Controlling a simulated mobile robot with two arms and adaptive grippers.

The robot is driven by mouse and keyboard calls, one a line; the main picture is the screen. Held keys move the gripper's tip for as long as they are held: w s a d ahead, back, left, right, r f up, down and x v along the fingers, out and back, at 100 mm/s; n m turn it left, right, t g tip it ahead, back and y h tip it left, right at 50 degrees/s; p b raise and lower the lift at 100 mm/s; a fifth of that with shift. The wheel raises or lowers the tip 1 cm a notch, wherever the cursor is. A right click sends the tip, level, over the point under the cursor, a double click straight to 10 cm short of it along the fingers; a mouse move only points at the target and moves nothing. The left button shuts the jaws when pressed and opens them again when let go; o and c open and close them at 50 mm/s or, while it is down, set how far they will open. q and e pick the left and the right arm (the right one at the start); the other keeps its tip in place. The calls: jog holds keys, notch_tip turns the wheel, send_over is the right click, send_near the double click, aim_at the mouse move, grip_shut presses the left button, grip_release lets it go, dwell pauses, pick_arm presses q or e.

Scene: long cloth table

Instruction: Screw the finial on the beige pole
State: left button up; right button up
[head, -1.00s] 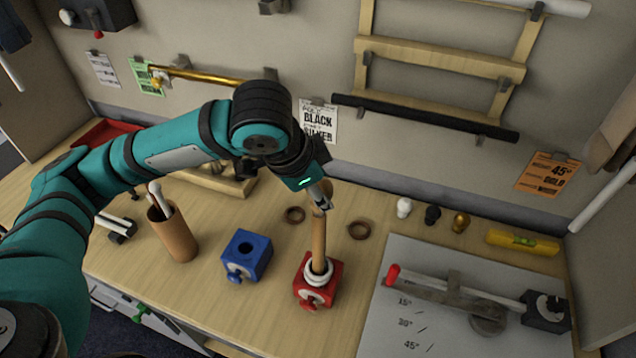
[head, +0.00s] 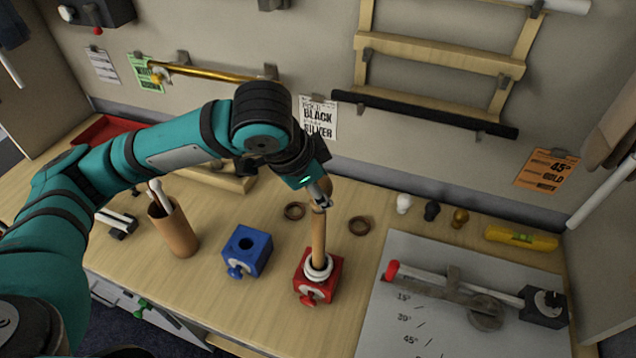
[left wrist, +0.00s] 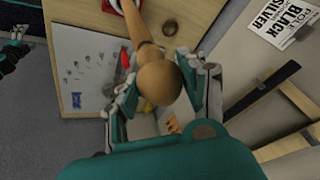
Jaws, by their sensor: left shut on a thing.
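The beige pole (head: 318,238) stands upright in the red block (head: 330,282), with a white ring around its foot. Its upper part also shows in the left wrist view (left wrist: 141,28). A round wooden finial (left wrist: 160,82) sits in line with the pole's top end; whether it is fully seated I cannot tell. My left gripper (head: 320,198) comes down over the top and is shut on the finial, a finger on either side in the left wrist view (left wrist: 165,98). The fingers mostly hide the finial in the head view. A teal and black part of mine, perhaps the right gripper, shows at the left wrist view's left edge.
A blue block (head: 247,252) with an empty hole stands to the left, beside a brown cup (head: 174,228). White, black and gold finials (head: 460,217) and a yellow level (head: 521,238) stand right. An angle jig (head: 470,297) lies front right.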

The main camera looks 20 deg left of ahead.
pick_arm(q)
jog(key=shift+r+p, duration=0.2)
jog(key=shift+p, duration=0.2)
jog(key=shift+f, duration=0.8)
dwell(1.2)
jog(key=o, duration=1.2)
jog(key=shift+o, duration=0.2)
